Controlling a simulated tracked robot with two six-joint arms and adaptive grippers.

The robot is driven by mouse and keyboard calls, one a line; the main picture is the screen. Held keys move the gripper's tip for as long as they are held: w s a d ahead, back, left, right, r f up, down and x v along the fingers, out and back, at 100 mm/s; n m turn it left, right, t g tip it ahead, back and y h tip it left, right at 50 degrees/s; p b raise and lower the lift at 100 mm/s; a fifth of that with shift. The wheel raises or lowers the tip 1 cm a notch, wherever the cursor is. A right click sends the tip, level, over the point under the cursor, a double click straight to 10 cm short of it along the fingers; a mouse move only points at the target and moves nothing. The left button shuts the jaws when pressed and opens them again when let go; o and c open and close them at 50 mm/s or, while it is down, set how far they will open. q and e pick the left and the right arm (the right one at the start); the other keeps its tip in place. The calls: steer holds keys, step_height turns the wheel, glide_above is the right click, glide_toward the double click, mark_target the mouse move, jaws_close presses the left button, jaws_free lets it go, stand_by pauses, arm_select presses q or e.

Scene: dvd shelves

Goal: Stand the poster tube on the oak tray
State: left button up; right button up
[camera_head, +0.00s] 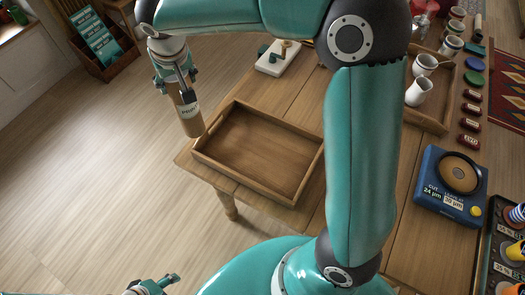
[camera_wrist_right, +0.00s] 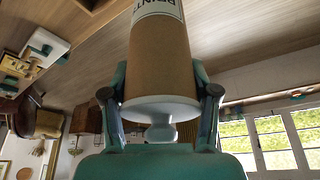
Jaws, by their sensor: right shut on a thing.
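The poster tube (camera_head: 189,118) is brown cardboard with a white printed label. My right gripper (camera_head: 182,93) is shut on its upper part and holds it nearly upright, beside the left corner of the tray in the head view. In the right wrist view the tube (camera_wrist_right: 160,58) sits between the two fingers of the gripper (camera_wrist_right: 160,90), its white end cap towards the palm. The oak tray (camera_head: 228,180) is empty, with raised walls, at the table's left end. I cannot tell the tube's height above the floor. My left gripper (camera_head: 165,284) is partly in view at the bottom edge, its jaws unclear.
A white board with small fittings (camera_head: 278,58) lies beyond the tray. A blue device (camera_head: 450,186) stands right. Cups (camera_head: 418,90) and a second wooden tray (camera_head: 428,122) are at the back right. A crate of teal cases (camera_head: 97,42) stands on the floor. My arm hides the table's middle.

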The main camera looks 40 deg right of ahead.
steer(key=s+d+r+m+b, duration=0.2)
steer(key=s+d+r+b, duration=0.2)
steer(key=s+d+r, duration=0.7)
step_height(320, 180, down, 21)
steer(key=w+d+b, duration=0.1)
steer(key=b, duration=0.1)
steer(key=shift+d+f+h, duration=0.15)
steer(key=shift+f+h, duration=0.05)
steer(key=shift+h, duration=0.1)
steer(key=shift+w+f+b, duration=0.1)
steer(key=shift+b, duration=0.25)
steer(key=o, duration=1.5)
steer(key=shift+n, duration=0.3)
steer(key=shift+o, duration=0.2)
steer(key=p+v, duration=0.1)
steer(key=v, duration=1.1)
